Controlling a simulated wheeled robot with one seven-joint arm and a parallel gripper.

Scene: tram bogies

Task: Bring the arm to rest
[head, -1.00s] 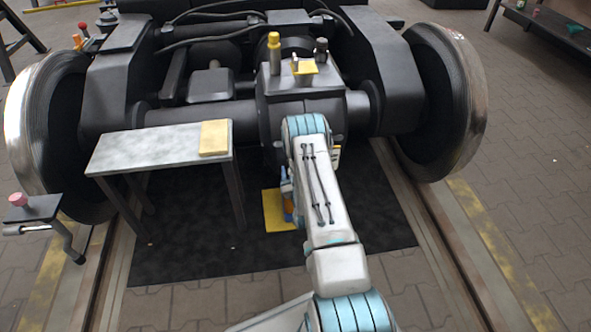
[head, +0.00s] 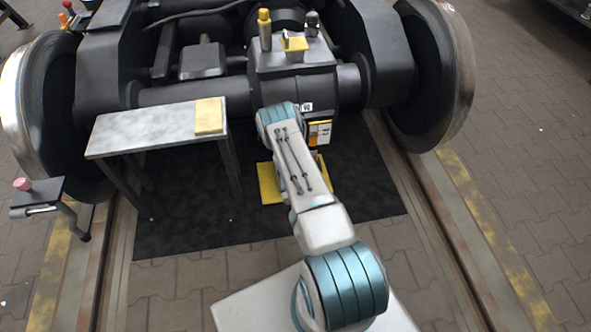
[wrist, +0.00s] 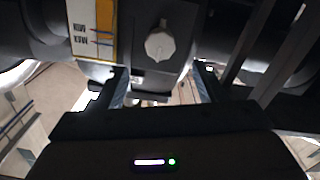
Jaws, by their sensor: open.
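My arm (head: 318,225) reaches forward from the bottom of the head view toward the bogie's middle housing. My gripper is hidden behind the arm there. In the wrist view my gripper (wrist: 163,88) shows two fingers spread apart with nothing held between them. Just beyond the fingers are a pale rotary knob (wrist: 160,42) on a dark box and a white and yellow label plate (wrist: 91,28) with MIN and MAX marks. The label plate also shows in the head view (head: 319,133), right of the arm.
A grey side table (head: 150,130) with a yellow pad (head: 209,115) stands left of the arm. The bogie (head: 205,60) and its wheels block the far side. A yellow mat (head: 268,184) lies on the dark floor sheet (head: 190,225). The paving at right is free.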

